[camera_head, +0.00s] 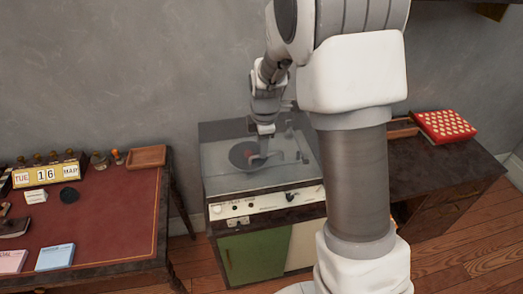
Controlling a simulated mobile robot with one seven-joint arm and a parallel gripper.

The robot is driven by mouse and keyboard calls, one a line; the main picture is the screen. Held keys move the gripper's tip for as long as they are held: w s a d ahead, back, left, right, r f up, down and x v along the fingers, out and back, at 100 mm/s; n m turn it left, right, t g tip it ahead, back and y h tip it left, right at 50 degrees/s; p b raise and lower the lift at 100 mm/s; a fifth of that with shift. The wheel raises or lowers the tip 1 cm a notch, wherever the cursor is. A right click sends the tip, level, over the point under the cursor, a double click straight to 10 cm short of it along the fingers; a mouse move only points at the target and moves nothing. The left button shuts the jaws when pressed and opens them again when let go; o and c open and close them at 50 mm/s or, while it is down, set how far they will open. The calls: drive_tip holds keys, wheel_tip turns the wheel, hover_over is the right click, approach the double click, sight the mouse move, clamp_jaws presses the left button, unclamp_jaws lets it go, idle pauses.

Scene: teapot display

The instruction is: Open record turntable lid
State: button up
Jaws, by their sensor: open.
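The record turntable (222,209) is a pale-fronted unit with knobs, set in a cabinet in the middle of the view. Its see-through grey lid (217,172) looks closed over the deck. A dark round record (240,150) with a small reddish centre shows through it. My gripper (260,156) hangs down in front of the wall and appears over the middle of the lid. It is open and appears empty. The fingertips are small and blurred against the lid, and I cannot tell whether they touch it. My own arm hides the right side of the turntable.
A desk (115,212) with a red top stands at the left, holding a calendar (44,175), a brown tray (146,157) and note pads. A dark cabinet (440,165) at the right carries a red patterned box (443,126). A grey wall is close behind.

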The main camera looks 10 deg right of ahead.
drive_tip(key=shift+w+f, duration=0.15)
drive_tip(key=shift+f, duration=0.6)
drive_tip(key=shift+w+f, duration=0.1)
drive_tip(key=shift+f, duration=0.6)
clamp_jaws()
idle(0.4)
